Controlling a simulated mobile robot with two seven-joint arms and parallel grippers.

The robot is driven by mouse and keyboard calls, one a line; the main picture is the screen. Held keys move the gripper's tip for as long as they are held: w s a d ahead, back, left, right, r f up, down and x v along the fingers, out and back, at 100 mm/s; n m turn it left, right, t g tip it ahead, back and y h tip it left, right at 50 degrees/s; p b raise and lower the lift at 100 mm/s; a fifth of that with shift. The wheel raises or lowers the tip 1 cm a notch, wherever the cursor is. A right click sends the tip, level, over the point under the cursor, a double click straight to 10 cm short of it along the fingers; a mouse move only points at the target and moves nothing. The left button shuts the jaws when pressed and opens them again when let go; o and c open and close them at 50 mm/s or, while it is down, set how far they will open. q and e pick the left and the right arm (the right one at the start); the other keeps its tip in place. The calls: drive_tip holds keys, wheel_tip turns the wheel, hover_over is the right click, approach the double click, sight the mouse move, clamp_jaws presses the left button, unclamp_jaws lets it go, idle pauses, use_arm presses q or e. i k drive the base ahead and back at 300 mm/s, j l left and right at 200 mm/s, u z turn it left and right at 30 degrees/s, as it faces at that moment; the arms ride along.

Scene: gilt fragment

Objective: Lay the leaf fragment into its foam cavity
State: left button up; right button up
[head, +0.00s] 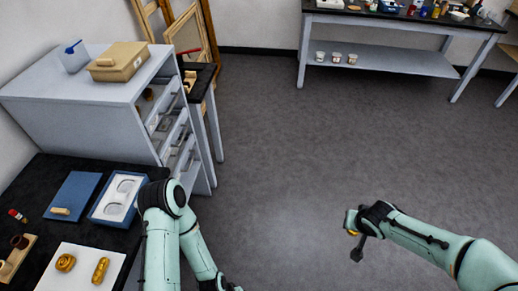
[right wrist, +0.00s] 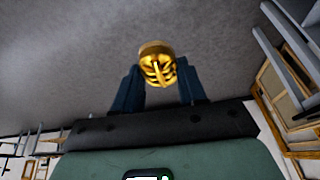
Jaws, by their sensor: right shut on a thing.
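A gold, ribbed leaf fragment (right wrist: 157,66) is clamped between the dark blue fingers of my right gripper (right wrist: 158,80) in the right wrist view. In the head view my right gripper (head: 356,236) is held out over open floor at the right, with a small bit of gold (head: 350,232) showing at it. The foam (head: 131,176) is white, with rounded cavities, in a blue-edged tray (head: 93,214) on the black table at the left.
A white board (head: 57,284) with two gold ornaments (head: 65,263) lies at the table's front. A blue pad (head: 76,190) is left of the tray. A grey drawer cabinet (head: 100,100) stands behind. Open floor (head: 280,160) separates my right gripper from the table.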

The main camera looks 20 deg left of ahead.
sight(114, 209)
drive_tip(key=i+u, duration=0.35)
drive_tip(key=i+l+u, duration=0.35)
drive_tip(key=i+j+u, duration=0.1)
drive_tip(key=u, duration=1.4)
